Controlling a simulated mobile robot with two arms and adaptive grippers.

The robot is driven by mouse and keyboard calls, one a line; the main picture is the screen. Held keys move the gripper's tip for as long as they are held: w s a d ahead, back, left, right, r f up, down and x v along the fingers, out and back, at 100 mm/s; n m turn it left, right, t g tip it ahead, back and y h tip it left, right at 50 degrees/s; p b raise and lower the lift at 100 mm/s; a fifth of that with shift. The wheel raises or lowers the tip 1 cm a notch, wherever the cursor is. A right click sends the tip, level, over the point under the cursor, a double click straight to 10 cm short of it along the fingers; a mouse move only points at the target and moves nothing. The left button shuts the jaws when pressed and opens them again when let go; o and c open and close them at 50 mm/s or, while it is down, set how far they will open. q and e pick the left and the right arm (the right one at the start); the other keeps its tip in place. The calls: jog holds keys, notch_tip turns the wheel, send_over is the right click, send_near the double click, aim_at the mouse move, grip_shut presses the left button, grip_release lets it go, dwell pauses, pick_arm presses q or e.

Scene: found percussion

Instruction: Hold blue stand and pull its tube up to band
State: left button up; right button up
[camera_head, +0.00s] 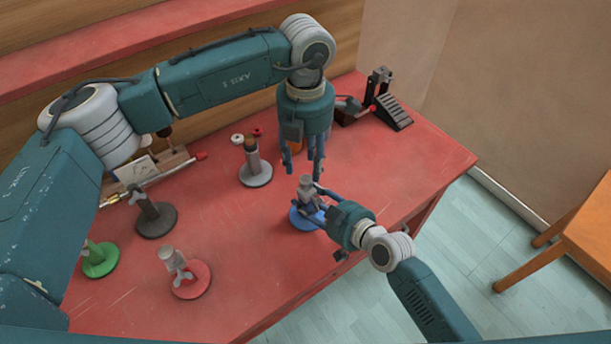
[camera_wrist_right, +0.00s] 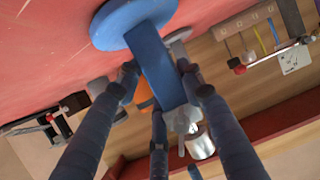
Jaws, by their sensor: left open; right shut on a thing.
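The blue stand stands upright near the right edge of the red table. Its round blue base (camera_head: 300,219) shows in the head view, and its base (camera_wrist_right: 112,24) and blue post (camera_wrist_right: 158,65) show in the wrist view. Its grey tube (camera_head: 306,183) tops the post; the tube (camera_wrist_right: 201,146) looks metallic in the wrist view. I cannot make out a band. My right gripper (camera_head: 309,204) is shut on the blue post below the tube. My left gripper (camera_head: 303,172) is open, pointing down just above the tube, apart from it as far as I can tell.
Other stands are red (camera_head: 190,280), green (camera_head: 101,260), dark (camera_head: 156,220) and grey (camera_head: 256,174). A black pedal device (camera_head: 392,112) stands at the back right. A tool rack (camera_head: 155,165) is at the back left. The front middle of the table (camera_head: 245,290) is clear.

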aim_at(306, 179)
pick_arm(q)
notch_tip(306, 179, down, 6)
jog(key=shift+r, duration=0.1)
grip_shut()
dwell(0.4)
